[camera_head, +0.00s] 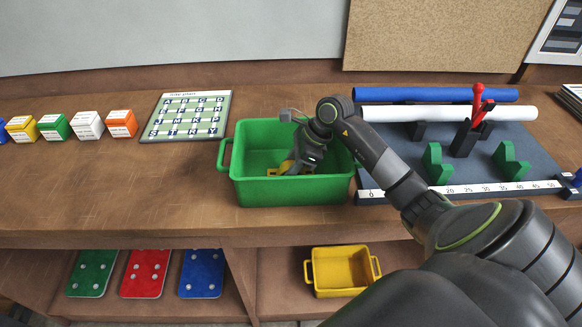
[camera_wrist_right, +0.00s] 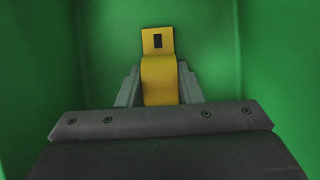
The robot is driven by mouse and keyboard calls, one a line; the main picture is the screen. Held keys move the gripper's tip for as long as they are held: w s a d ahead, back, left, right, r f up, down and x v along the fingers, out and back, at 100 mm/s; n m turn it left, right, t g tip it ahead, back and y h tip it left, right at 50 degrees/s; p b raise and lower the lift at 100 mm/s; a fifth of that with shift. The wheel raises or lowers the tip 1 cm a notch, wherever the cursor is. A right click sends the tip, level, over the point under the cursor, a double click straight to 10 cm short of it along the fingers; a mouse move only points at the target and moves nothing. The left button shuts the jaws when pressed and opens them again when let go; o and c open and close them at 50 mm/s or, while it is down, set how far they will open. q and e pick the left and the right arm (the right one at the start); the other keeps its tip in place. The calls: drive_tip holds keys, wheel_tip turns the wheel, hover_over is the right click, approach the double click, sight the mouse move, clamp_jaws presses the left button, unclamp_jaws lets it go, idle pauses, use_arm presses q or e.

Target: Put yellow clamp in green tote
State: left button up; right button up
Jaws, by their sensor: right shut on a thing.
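The green tote (camera_head: 290,192) stands on the wooden bench near the middle of the head view. My right gripper (camera_head: 292,168) reaches down inside it and is shut on the yellow clamp (camera_head: 279,171). In the right wrist view the yellow clamp (camera_wrist_right: 159,75) sits between the two grey fingers of my right gripper (camera_wrist_right: 159,92), with green tote walls (camera_wrist_right: 270,60) all around. The clamp's upper plate has a dark slot. Whether the clamp touches the tote floor I cannot tell. My left gripper is not in view.
A dark board (camera_head: 400,150) with blue and white tubes and green brackets lies close right of the tote. A letter chart (camera_head: 187,115) and several coloured boxes (camera_head: 88,125) are to the left. A yellow bin (camera_head: 340,271) sits on the shelf below.

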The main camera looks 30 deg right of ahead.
drive_tip(key=shift+f+b, duration=0.1)
drive_tip(key=shift+b, duration=0.2)
drive_tip(key=o, duration=1.1)
drive_tip(key=shift+r+p, duration=0.3)
drive_tip(key=shift+r, duration=0.05)
drive_tip(key=b+v, duration=0.3)
drive_tip(key=v, duration=0.8)
drive_tip(key=shift+s+d+r, duration=0.15)
drive_tip(key=shift+s+r, duration=0.1)
drive_tip(key=shift+r, duration=0.05)
